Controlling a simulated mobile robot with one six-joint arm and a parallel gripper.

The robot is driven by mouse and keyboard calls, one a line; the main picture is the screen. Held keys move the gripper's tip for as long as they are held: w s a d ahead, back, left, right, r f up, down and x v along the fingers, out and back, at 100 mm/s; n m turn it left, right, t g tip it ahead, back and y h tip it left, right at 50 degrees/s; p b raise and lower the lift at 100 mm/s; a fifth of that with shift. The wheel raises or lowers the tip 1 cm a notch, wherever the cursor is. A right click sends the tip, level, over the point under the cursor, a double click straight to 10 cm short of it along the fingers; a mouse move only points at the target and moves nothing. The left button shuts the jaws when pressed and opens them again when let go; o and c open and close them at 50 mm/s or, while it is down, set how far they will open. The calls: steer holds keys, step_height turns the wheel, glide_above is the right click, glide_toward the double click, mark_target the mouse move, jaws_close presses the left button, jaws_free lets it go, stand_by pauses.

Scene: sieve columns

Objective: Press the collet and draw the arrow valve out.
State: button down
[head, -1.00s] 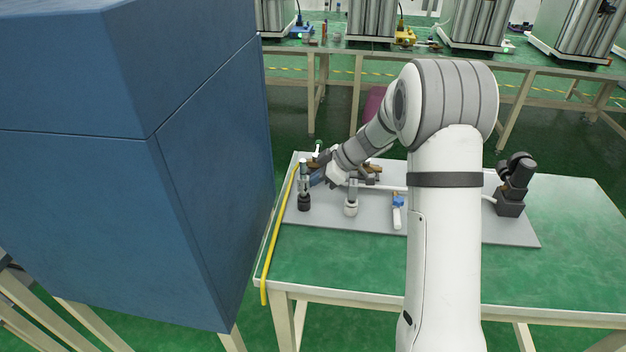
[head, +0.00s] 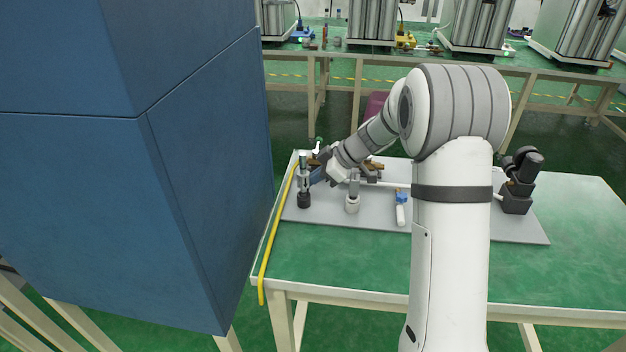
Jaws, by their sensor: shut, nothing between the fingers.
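My gripper (head: 317,177) is at the back left of the grey board, its fingers small in view and partly hidden by the wrist. It is shut, beside a dark upright fitting with a pale middle (head: 304,186); I cannot tell whether they touch. A small white and grey fitting (head: 352,198) stands to the right of it. A blue and white valve-like part (head: 401,206) lies further right on the board. Neither the collet nor an arrow marking can be made out at this size, so I cannot tell which part is the arrow valve.
The grey board (head: 450,226) lies on a green table (head: 400,268). A yellow hose (head: 271,238) runs along the table's left edge. A large blue cabinet (head: 200,190) blocks the left side. A black device (head: 519,180) stands at the right end. The table's front is clear.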

steer(key=a+r+v, duration=0.2)
steer(key=v, duration=1)
steer(key=shift+d+r, duration=0.25)
steer(key=shift+d, duration=0.1)
steer(key=shift+w, duration=0.15)
